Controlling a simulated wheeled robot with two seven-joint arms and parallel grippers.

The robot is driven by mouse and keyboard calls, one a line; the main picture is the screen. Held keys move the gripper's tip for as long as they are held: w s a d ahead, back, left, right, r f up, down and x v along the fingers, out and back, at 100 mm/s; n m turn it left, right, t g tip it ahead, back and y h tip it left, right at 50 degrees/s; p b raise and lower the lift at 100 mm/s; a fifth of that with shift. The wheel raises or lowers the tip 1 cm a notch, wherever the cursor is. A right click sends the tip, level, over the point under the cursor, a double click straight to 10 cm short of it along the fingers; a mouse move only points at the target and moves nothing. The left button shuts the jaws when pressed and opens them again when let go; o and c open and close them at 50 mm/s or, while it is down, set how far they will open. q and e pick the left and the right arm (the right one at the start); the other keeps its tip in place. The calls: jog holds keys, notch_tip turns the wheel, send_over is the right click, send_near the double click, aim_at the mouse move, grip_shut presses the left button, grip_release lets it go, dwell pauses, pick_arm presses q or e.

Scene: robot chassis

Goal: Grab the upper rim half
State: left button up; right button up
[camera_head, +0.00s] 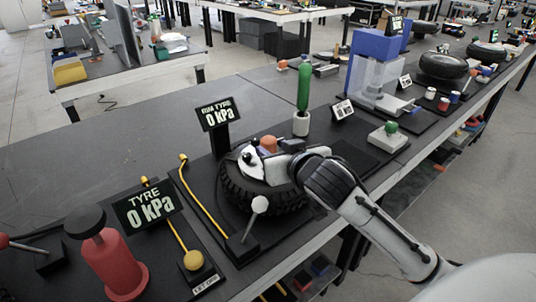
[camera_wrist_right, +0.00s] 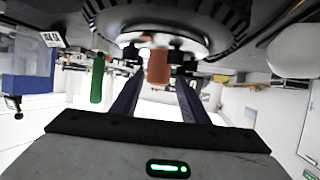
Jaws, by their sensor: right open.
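The black tyre (camera_head: 262,196) lies flat on a dark mat at the table's front edge. A pale rim half (camera_head: 247,162) sits in its top, with an orange-brown cylindrical knob (camera_head: 268,144) standing up at its middle. My right gripper (camera_head: 277,150) reaches in from the right, low over the rim. In the right wrist view the knob (camera_wrist_right: 158,66) shows between the two open fingers (camera_wrist_right: 155,80), with the tyre (camera_wrist_right: 170,18) beyond. I cannot tell whether a finger touches it. The gripper covers the rim's right side. My left gripper is out of view.
A "RIM TYRE 0 kPa" display (camera_head: 217,113) stands behind the tyre. A grey-knobbed lever (camera_head: 258,205) stands in front of it. A green bottle (camera_head: 304,85) stands behind right. The table's back left is bare.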

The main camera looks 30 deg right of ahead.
aim_at(272, 147)
jog(key=x, duration=0.5)
jog(key=shift+d, duration=0.1)
jog(key=c, duration=0.9)
jog(key=shift+r, duration=0.1)
grip_shut()
